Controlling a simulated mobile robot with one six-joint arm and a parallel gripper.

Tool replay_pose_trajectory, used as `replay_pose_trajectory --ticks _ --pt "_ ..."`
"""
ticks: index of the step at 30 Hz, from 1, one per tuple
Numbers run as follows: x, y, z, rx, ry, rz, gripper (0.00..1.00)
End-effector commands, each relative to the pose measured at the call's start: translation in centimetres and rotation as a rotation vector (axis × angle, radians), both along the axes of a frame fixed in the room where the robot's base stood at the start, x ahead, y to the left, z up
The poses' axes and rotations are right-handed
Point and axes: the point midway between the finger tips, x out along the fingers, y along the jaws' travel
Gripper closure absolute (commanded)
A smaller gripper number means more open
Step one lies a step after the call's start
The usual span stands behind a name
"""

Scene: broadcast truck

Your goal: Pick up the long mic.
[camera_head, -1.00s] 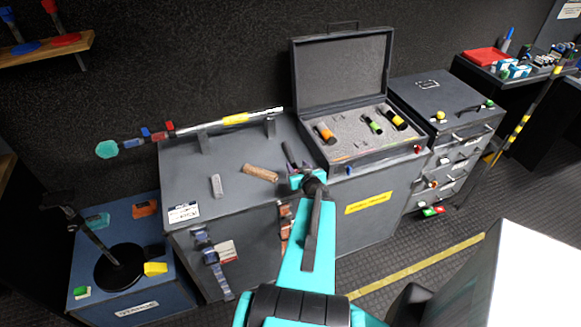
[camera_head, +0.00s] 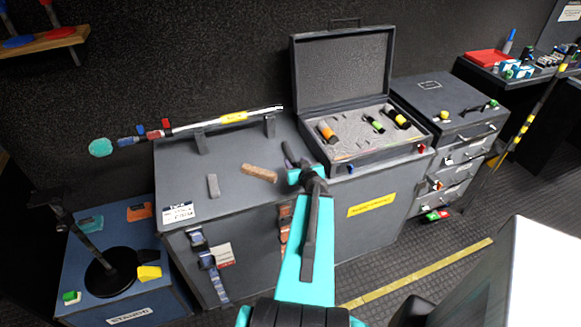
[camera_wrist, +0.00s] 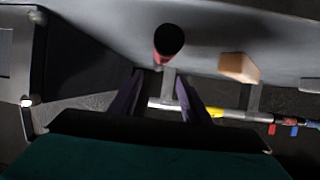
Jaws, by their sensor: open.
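A long thin pole (camera_head: 205,123) with a teal round tip, red and blue clips and a yellow band lies across two brackets on the grey case. It also shows in the wrist view (camera_wrist: 240,115), beyond my fingers. A dark-ended, reddish cylinder (camera_wrist: 167,42) shows in the wrist view, above the gap between my fingertips; my arm seems to hide it in the head view. I cannot tell for sure which of these is the long mic. My gripper (camera_head: 298,162) is open and empty over the grey case; its two dark fingers (camera_wrist: 158,80) are apart.
A brown block (camera_head: 259,173) and a small grey bar (camera_head: 213,185) lie on the grey case top (camera_head: 180,168). An open foam-lined case (camera_head: 345,150) with several short cylinders stands at the right. A blue box (camera_head: 75,255) holds a black stand.

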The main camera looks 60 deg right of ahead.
Motion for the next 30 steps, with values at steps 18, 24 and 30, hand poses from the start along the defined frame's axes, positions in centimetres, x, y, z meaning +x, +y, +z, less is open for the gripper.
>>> replay_pose_trajectory --ticks 18,24,30 --pt "1.2 -1.0 -1.0 -0.001 -0.002 0.004 0.57" --pt "1.6 -1.3 -1.1 -0.001 -0.002 0.004 0.57" --pt "1.9 -1.6 -1.3 0.0 -0.002 0.003 0.57"
